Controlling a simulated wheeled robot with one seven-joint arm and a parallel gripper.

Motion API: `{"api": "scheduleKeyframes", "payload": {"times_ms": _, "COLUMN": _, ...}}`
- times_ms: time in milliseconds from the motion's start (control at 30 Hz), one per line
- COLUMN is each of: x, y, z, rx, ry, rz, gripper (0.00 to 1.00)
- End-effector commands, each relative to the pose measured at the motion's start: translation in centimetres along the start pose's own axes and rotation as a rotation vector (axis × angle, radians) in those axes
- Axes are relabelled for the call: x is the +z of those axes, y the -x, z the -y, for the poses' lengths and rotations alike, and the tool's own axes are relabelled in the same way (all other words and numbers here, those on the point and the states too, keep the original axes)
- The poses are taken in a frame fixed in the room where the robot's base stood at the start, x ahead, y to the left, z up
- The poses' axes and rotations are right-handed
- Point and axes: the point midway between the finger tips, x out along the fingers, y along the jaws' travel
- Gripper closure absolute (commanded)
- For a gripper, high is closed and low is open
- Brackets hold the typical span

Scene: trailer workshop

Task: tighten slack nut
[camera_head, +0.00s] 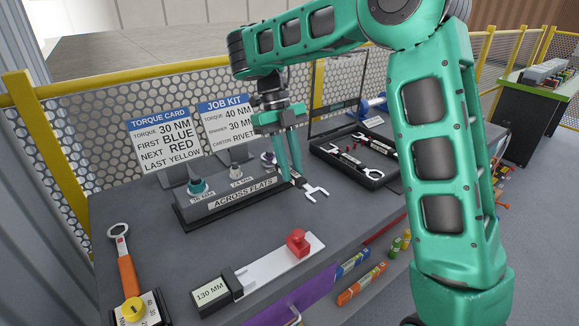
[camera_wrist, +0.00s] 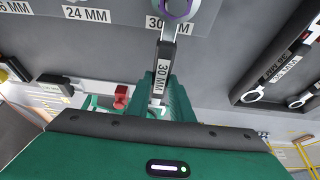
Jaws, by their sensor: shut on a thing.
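The grey block (camera_head: 235,201) marked ACROSS FLATS stands on the bench in the head view. It carries a teal nut (camera_head: 197,187) marked 36 MM, a grey one (camera_head: 236,170) marked 24 MM, and a purple nut (camera_head: 268,158) at its right. In the wrist view the purple nut (camera_wrist: 178,8) is by the 30 MM label. My gripper (camera_head: 296,177) is shut on a spanner (camera_head: 314,191) whose handle (camera_wrist: 162,75) reads 30 MM. Its ring end appears around the purple nut; how far it is seated is unclear. Its open end points toward the front right.
A torque wrench (camera_head: 127,272) with an orange handle lies at left. A 130 MM gauge (camera_head: 262,266) with a red slider lies in front. An open black case (camera_head: 347,168) with more spanners is behind right. The torque card (camera_head: 166,139) and job kit card (camera_head: 229,123) stand behind.

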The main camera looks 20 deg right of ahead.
Motion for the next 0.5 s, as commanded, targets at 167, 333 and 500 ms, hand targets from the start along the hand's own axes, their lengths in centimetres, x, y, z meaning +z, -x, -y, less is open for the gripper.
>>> {"api": "scheduleKeyframes", "payload": {"times_ms": 167, "x": 0.08, "y": 0.09, "z": 0.31, "rx": -0.018, "ry": 0.045, "rz": 0.003, "gripper": 1.0}}
{"api": "scheduleKeyframes", "payload": {"times_ms": 333, "x": 0.08, "y": 0.08, "z": 0.71, "rx": -0.033, "ry": 0.081, "rz": 0.003, "gripper": 1.0}}
{"api": "scheduleKeyframes", "payload": {"times_ms": 500, "x": 0.06, "y": 0.09, "z": 0.85, "rx": -0.037, "ry": 0.093, "rz": 0.002, "gripper": 1.0}}
